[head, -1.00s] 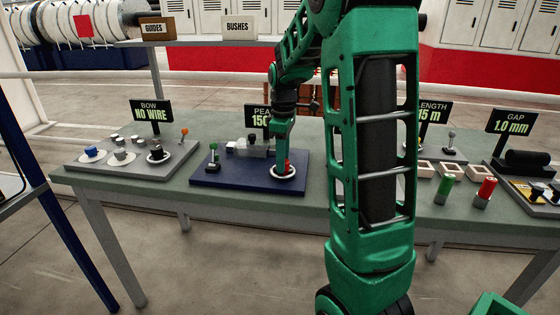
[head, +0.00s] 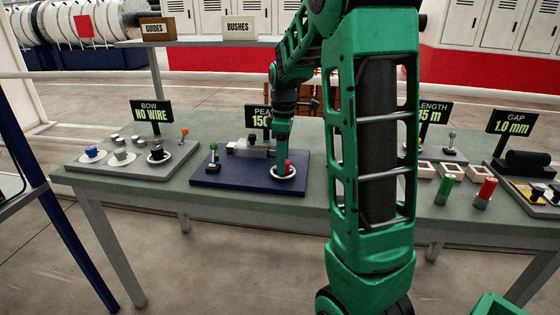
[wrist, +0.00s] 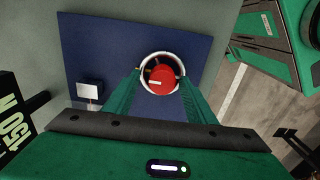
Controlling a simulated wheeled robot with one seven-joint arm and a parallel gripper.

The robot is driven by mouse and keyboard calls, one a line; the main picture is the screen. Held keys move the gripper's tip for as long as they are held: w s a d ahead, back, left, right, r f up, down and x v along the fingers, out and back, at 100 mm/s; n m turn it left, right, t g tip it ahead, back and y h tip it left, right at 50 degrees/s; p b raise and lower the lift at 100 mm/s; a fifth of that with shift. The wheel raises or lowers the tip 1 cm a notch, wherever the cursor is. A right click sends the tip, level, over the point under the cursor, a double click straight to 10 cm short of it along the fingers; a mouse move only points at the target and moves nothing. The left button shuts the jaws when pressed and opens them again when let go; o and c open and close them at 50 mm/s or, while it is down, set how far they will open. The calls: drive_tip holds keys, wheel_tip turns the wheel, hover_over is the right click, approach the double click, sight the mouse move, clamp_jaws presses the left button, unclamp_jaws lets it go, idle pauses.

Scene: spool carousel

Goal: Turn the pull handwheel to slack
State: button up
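The red handwheel (wrist: 162,80) is a round knob with a white mark on its face. It sits inside a white ring (wrist: 146,68) on a dark blue base plate (wrist: 100,45). My gripper (wrist: 160,78) points down over it, with one green finger on each side of the knob. The fingers look apart, with a small gap to the knob, so it seems open; contact is not clear. In the head view my gripper (head: 284,160) hides part of the red handwheel (head: 289,163). A sign behind it (head: 262,117) reads "PEA" and "150", partly covered by my arm.
A green-topped lever (head: 213,155) and a grey clamp-like block (head: 247,147) share the blue plate. A grey plate with knobs (head: 100,165) stands left, under a "BOW NO WIRE" sign (head: 151,111). Green (head: 445,187) and red (head: 485,190) cylinders stand right.

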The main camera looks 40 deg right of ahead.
drive_tip(key=shift+s, duration=0.1)
wheel_tip(320, 180, up, 11)
drive_tip(key=shift+f, duration=0.15)
idle(0.4)
idle(0.4)
drive_tip(key=s+a+f+m, duration=0.2)
drive_tip(key=s+m, duration=0.3)
drive_tip(key=s, duration=0.4)
drive_tip(key=s+a+f+m, duration=0.3)
drive_tip(key=s+f+m, duration=0.2)
drive_tip(key=s, duration=0.4)
drive_tip(key=s+a+f+m, duration=0.3)
drive_tip(key=s+f+m, duration=0.1)
drive_tip(key=s, duration=0.6)
drive_tip(key=shift+a+m, duration=0.25)
drive_tip(key=shift+m, duration=0.25)
drive_tip(key=shift+f, duration=0.1)
